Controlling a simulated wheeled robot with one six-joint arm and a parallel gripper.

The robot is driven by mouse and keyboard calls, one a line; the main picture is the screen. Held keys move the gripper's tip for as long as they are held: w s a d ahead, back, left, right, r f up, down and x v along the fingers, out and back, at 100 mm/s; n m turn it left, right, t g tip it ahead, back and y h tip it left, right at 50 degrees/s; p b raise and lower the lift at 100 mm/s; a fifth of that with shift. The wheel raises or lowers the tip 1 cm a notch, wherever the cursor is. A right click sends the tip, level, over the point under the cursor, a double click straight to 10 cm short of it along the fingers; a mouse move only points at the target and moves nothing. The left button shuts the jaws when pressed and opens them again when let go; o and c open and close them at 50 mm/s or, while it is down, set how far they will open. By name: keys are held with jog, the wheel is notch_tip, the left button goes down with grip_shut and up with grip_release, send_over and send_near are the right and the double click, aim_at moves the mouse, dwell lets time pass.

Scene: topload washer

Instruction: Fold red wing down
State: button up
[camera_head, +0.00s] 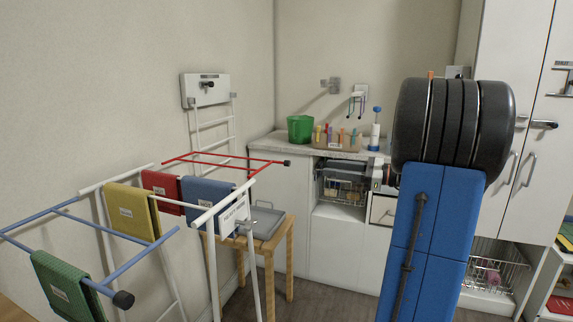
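The red wing (222,155) of the white drying rack (212,265) is raised, sticking out roughly level toward the back right. A black knob (287,163) caps its outer corner. Red and blue cloths (161,190) hang on the rack just in front of it. My gripper (338,172) seems to be the dark grey shape at the end of my arm, right of the knob and apart from the red wing in the picture. Its fingers are too small and dark to tell whether they are open, and I see nothing held.
The blue wing (75,222) extends left with a green cloth (68,285). A wooden stool (275,250) with a grey tray stands behind the rack. A counter (290,185) with a green bucket (300,128) lies beyond. My blue arm covers much of the right.

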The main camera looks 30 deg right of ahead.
aim_at(286, 163)
jog(key=x, duration=1.6)
jog(key=shift+w+a, duration=0.25)
jog(key=shift+r, duration=0.1)
grip_shut()
